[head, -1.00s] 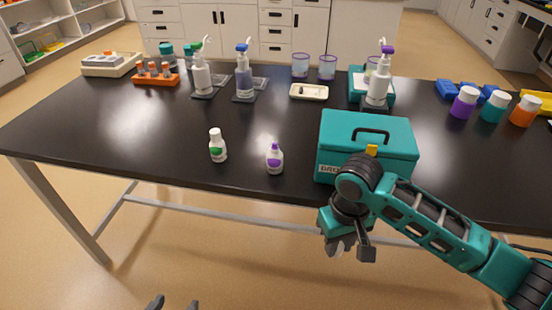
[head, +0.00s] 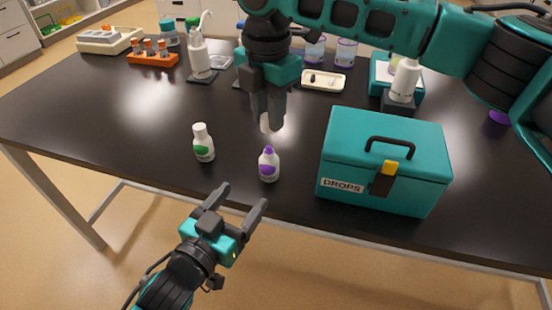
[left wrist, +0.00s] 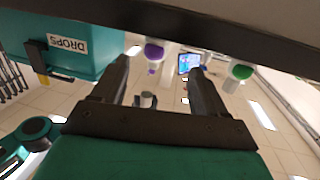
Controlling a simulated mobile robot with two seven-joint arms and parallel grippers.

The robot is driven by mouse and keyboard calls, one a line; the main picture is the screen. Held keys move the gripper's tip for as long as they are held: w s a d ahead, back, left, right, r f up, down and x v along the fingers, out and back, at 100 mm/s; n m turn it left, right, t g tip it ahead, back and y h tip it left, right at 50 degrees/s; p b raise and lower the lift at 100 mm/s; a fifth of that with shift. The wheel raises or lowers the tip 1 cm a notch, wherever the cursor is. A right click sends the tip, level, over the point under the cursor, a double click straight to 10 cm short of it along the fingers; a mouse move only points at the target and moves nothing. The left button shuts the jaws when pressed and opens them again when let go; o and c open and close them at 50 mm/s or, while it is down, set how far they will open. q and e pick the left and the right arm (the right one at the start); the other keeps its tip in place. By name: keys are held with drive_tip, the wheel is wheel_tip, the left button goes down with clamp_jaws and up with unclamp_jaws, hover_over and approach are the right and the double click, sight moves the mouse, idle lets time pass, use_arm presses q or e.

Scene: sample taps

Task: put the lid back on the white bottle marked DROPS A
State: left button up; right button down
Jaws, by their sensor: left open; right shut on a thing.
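Two small white bottles stand upright near the table's front edge. One has a purple mark and a bare purple tip (head: 269,165); the other has a green mark and a white cap (head: 203,143). Their lettering is too small to read. Both also show in the left wrist view, purple (left wrist: 153,52) and green (left wrist: 239,73). My right gripper (head: 267,108) is shut on a small white lid (head: 266,123), above and behind the purple-tipped bottle. My left gripper (head: 241,199) is open and empty, in front of the table edge, below the bottles.
A teal box marked DROPS (head: 385,160) stands shut to the right of the bottles. Behind are a cream tray (head: 323,81), an orange rack (head: 153,58) and a pump bottle (head: 199,58). The table's left part is clear.

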sight(272, 161)
use_arm(q)
drive_tip(key=shift+w+d+r, duration=0.25)
drive_tip(key=shift+d, duration=0.1)
drive_tip(key=x, duration=1.2)
drive_tip(key=shift+d+r, duration=0.15)
drive_tip(key=shift+s, duration=0.1)
clamp_jaws()
idle(0.5)
